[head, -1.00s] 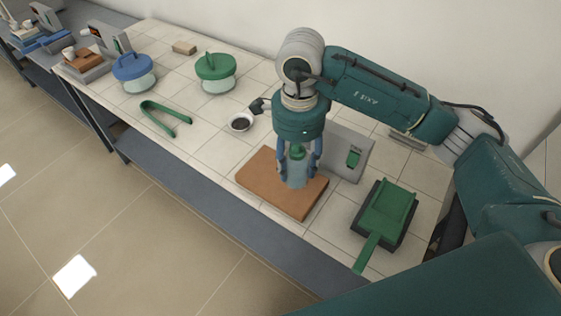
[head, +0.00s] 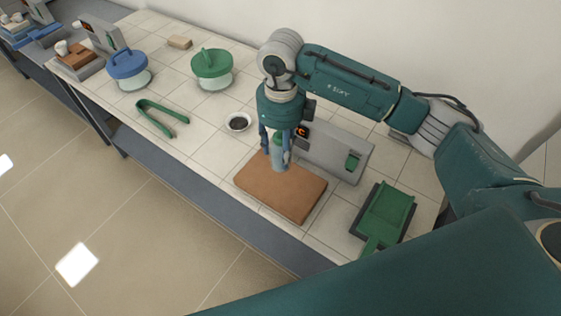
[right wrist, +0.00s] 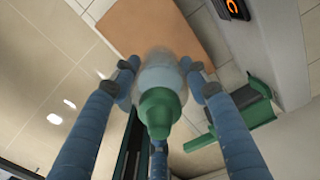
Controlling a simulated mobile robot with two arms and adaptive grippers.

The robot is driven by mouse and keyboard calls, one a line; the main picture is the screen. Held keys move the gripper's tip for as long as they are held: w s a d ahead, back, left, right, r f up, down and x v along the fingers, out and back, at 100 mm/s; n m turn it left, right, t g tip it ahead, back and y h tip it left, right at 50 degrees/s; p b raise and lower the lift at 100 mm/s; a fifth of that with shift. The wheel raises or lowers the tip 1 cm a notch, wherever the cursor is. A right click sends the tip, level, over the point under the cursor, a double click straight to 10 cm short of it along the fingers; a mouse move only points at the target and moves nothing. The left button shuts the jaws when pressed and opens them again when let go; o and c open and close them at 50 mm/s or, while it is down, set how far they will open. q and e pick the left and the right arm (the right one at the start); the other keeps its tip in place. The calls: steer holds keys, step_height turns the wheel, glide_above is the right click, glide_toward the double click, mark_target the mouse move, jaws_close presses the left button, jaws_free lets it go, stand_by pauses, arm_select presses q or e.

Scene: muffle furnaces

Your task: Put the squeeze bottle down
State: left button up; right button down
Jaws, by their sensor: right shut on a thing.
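The squeeze bottle has a pale translucent body (head: 280,160) and a green cap, which shows close up in the right wrist view (right wrist: 160,110). My right gripper (head: 277,157) points down with its blue fingers shut around the bottle's body. The bottle is upright over the back left part of a brown slab (head: 290,190). In the wrist view the slab (right wrist: 160,32) lies beyond the bottle. I cannot tell whether the bottle's base touches the slab. My left gripper is not in view.
A grey panel with a lit display (head: 335,152) stands behind the slab. A green tray with a handle (head: 388,212) lies to the right.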

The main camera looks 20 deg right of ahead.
mark_target(280, 157)
step_height(280, 157, down, 3)
steer(key=shift+f+p, duration=0.2)
steer(key=shift+p, duration=0.1)
step_height(280, 157, down, 3)
steer(key=shift+f+p, duration=0.2)
steer(key=shift+p, duration=0.35)
steer(key=shift+f, duration=0.5)
steer(key=shift+f, duration=0.1)
steer(key=c, duration=0.9)
jaws_free()
